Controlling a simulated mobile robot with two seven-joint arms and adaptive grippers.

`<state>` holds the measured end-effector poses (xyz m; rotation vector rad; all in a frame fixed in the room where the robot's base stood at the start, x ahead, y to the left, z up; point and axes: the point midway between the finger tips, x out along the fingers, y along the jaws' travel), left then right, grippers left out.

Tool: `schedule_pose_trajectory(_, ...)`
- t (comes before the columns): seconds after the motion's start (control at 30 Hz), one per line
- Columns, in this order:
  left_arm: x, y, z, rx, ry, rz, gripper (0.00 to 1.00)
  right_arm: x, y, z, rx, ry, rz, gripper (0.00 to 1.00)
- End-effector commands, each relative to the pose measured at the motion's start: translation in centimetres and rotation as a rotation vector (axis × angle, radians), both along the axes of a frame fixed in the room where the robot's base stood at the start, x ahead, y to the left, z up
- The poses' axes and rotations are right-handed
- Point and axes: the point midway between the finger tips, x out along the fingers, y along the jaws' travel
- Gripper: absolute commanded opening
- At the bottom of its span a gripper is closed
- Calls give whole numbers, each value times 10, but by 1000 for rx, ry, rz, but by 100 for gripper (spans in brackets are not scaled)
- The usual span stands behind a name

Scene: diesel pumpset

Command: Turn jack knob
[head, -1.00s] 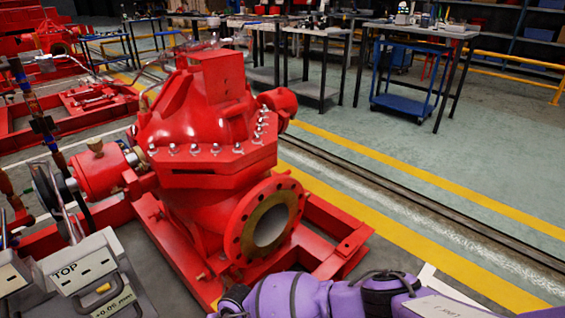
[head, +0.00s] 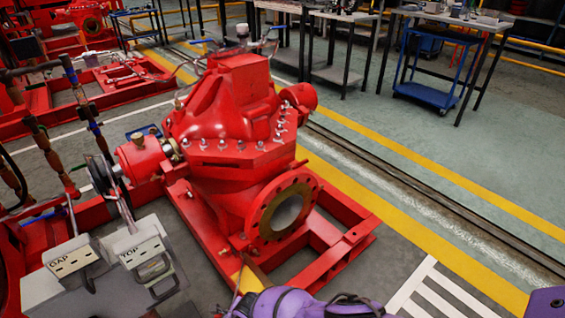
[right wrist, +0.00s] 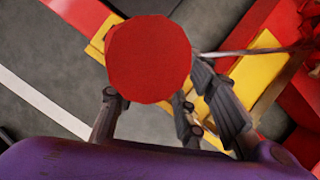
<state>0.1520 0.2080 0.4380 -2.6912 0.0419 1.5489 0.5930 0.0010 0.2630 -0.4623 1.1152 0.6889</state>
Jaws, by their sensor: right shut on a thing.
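A round red knob (right wrist: 148,58) fills the upper middle of the right wrist view, its flat face toward the camera. My right gripper (right wrist: 155,95) is shut on it, with dark jointed fingers on either side. The fingertips are partly hidden behind the knob. Yellow metal parts (right wrist: 252,75) lie behind and beside the knob. The knob cannot be made out there. My left gripper is not in view.
A large red pump (head: 235,140) on a red frame (head: 345,245) stands in the middle. Grey boxes marked GAP (head: 72,258) and TOP (head: 135,248) are at lower left. Workbenches and a blue cart (head: 430,92) stand behind. The floor to the right is clear.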

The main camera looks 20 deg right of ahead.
Motion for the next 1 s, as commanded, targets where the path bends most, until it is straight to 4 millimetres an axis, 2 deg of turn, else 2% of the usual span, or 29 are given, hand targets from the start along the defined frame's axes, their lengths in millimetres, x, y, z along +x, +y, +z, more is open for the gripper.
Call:
schedule_pose_trajectory(0.17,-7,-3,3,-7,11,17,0,-2,5,1,1,4,-50,11)
schedule_pose_trajectory(0.7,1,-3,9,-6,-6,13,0,-2,7,0,5,3,-74,11)
schedule_pose_trajectory(0.73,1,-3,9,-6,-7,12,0,-2,7,0,5,3,-74,38)
schedule_pose_trajectory(0.87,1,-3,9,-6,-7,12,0,-1,6,0,5,2,-75,53)
schedule_pose_trajectory(1.0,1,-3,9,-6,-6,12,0,1,5,1,4,-1,-76,53)
